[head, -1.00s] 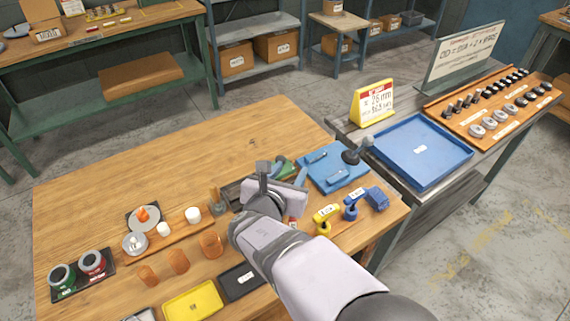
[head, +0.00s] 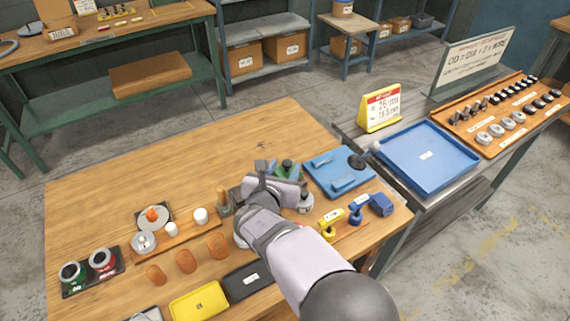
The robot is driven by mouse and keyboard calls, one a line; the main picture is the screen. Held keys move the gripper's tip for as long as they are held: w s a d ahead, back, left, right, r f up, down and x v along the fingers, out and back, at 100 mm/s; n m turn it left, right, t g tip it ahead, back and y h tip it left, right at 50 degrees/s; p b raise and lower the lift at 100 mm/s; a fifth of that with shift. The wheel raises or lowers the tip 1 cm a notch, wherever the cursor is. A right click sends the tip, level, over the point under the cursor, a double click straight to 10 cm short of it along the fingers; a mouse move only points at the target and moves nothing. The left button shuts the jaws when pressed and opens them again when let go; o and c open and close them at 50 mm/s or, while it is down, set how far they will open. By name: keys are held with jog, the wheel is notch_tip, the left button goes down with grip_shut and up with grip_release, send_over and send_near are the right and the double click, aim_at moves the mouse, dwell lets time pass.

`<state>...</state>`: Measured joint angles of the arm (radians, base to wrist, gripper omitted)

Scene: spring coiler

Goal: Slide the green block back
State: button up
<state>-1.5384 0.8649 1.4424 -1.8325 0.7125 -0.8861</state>
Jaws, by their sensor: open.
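The green block (head: 288,168) shows in part just behind my gripper, on the dark coiler fixture on the wooden bench. My gripper (head: 270,175) is open above the fixture, in front of and slightly left of the green block. My gripper and arm hide most of the fixture and the near side of the block. I cannot tell whether a finger touches the block.
A blue plate (head: 338,172) with tools lies right of the fixture. A yellow-handled tool (head: 330,222) and a blue one (head: 360,207) stand at front right. Small cups and spools lie left. The back left of the bench (head: 170,165) is clear.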

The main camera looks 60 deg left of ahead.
jog(key=shift+w+a+f, duration=0.2)
jog(key=shift+w+a, duration=0.1)
jog(key=shift+w, duration=0.05)
grip_shut()
jog(key=s, duration=0.8)
jog(key=shift+s+b, duration=0.4)
grip_release()
